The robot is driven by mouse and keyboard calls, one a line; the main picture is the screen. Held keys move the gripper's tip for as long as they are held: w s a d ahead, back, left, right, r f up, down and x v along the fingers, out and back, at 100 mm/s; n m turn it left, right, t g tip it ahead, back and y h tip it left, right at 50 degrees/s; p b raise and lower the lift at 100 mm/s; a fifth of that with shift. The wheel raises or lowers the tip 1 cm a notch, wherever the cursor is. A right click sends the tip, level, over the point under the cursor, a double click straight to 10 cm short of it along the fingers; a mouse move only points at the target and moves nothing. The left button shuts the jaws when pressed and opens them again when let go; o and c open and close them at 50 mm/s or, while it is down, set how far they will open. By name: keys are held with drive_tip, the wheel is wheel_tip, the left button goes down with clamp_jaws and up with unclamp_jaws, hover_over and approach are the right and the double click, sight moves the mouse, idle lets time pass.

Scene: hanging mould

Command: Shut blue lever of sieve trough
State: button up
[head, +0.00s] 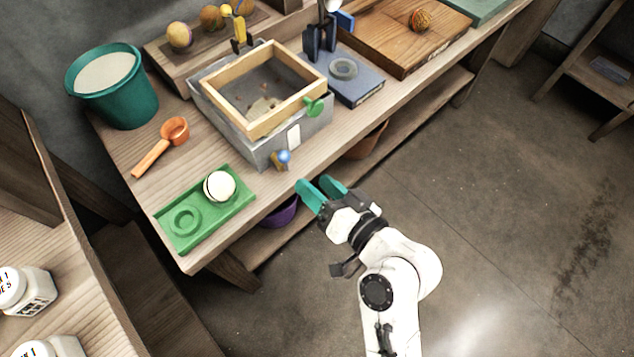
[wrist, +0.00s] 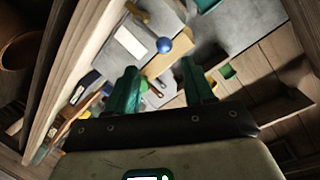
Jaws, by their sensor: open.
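The grey sieve trough (head: 262,148) stands on the wooden bench with a wood-framed sieve (head: 240,123) on top. Its blue-knobbed lever (head: 283,157) sticks out low on the front face, near a pale label. In the wrist view the blue lever (wrist: 163,45) shows ahead of the fingers, beside the white label on the trough (wrist: 155,18). My gripper (head: 322,186) has teal fingers, open and empty, in front of the bench edge and a little right of and below the lever. It is apart from the lever. In the wrist view my gripper (wrist: 162,80) has its two fingers spread.
A green tray (head: 232,210) with a white-topped round item lies left on the bench, near an orange scoop (head: 163,146) and a teal bucket (head: 148,100). A green knob (head: 313,106) is on the sieve's side. A purple bowl (head: 281,213) sits on the lower shelf.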

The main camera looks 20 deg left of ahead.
drive_tip(key=shift+a+f, duration=0.1)
drive_tip(key=shift+f, duration=0.15)
drive_tip(key=shift+c, duration=0.8)
drive_tip(key=f+n+h, duration=0.1)
drive_tip(key=s+a+f+h, duration=0.1)
drive_tip(key=f, duration=0.1)
drive_tip(key=s+f+n+g+h, duration=0.1)
drive_tip(key=f, duration=0.1)
drive_tip(key=shift+a+n, duration=0.2)
drive_tip(key=shift+n, duration=0.1)
drive_tip(key=c, duration=0.4)
drive_tip(key=f+n+h, duration=0.1)
drive_tip(key=s+f+n+h, duration=0.1)
drive_tip(key=f+n+h, duration=0.1)
drive_tip(key=f+h, duration=0.1)
drive_tip(key=shift+s+a+f+t, duration=0.1)
drive_tip(key=shift+s+t, duration=0.2)
clamp_jaws()
drive_tip(key=n+t+h, duration=0.4)
drive_tip(key=n+t, duration=0.4)
drive_tip(key=t, duration=0.2)
approach(282, 162)
drive_tip(key=x, duration=0.7)
